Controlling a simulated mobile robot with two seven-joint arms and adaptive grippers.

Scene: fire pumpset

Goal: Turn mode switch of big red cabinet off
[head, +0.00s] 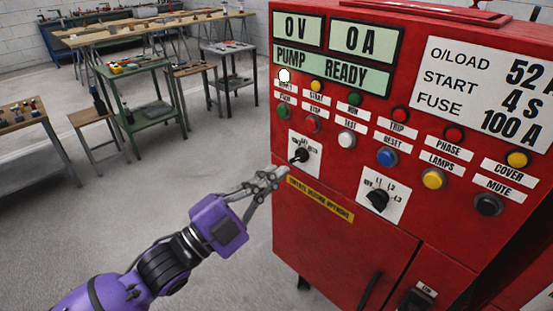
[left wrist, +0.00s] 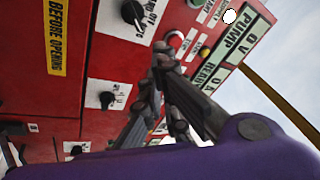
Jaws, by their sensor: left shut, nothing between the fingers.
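The big red cabinet (head: 340,245) fills the right of the head view. Its left rotary switch, the mode switch (head: 300,156), is a black knob on a white plate above a yellow label. The knob also shows at the top of the left wrist view (left wrist: 132,12), its plate partly cut off, with "OFF" readable on it. My left gripper (head: 278,175) is shut and empty. Its fingertips are just below and left of the switch plate in the head view; I cannot tell if they touch the cabinet. In the wrist view the fingers (left wrist: 164,58) come together. My right gripper is out of view.
A second black rotary switch (head: 378,199) marked L1 to L3 is right of the mode switch. Several coloured buttons and lamps are above, under a display (head: 332,70) reading "PUMP READY". Workbenches (head: 150,30) stand at the back left. The grey floor between is clear.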

